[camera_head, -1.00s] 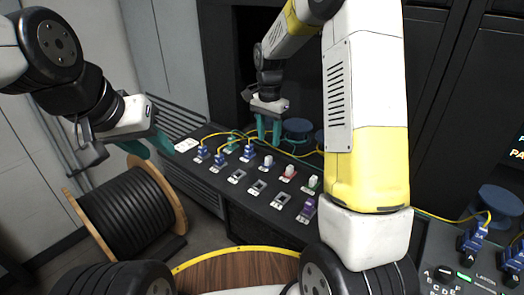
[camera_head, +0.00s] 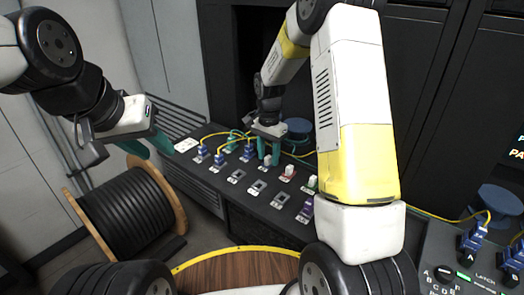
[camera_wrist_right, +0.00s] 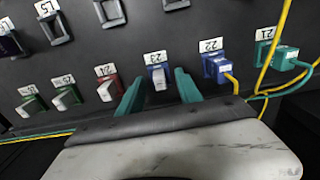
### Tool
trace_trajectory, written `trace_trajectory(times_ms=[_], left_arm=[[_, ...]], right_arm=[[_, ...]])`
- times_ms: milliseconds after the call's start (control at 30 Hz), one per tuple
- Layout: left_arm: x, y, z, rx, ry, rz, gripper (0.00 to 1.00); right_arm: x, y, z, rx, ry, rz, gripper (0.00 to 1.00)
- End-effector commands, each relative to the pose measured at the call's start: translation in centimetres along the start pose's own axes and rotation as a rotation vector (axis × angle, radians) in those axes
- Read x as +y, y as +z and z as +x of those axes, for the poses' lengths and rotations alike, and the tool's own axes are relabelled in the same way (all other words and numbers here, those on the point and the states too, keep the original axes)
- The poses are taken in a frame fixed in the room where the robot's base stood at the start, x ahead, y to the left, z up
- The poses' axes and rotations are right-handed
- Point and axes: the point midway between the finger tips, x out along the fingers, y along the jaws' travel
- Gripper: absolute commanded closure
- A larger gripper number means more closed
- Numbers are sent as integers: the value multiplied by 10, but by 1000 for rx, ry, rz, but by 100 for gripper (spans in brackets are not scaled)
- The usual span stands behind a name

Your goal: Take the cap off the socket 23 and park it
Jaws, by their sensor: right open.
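Socket 23 is blue with a white cap (camera_wrist_right: 160,78) in it, under the label 23 in the right wrist view. My right gripper (camera_wrist_right: 159,82) is open, with one teal finger on each side of the cap and a visible gap to it. In the head view the right gripper (camera_head: 269,158) is down at the panel's socket row, and its fingers partly hide the cap. My left gripper (camera_head: 152,150) hangs empty at the left, away from the panel, with its fingers apart.
The black panel (camera_head: 222,190) carries neighbouring sockets: a red one with a white cap (camera_wrist_right: 106,90), and blue socket 22 (camera_wrist_right: 217,69) with a yellow cable. Green socket 21 (camera_wrist_right: 285,58) has cables close by. A cable reel (camera_head: 125,212) stands at the left.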

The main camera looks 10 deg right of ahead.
Motion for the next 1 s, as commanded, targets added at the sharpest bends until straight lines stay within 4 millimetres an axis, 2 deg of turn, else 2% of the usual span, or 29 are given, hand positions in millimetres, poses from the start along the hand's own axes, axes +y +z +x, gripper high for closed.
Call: trace_trajectory(times_ms=[833, 1000], left_arm=[[0, 0, 0, 0, 0, 0, 64], [0, 0, 0, 0, 0, 0, 64]], right_arm=[[0, 0, 0, 0, 0, 0, 58], [0, 0, 0, 0, 0, 0, 92]])
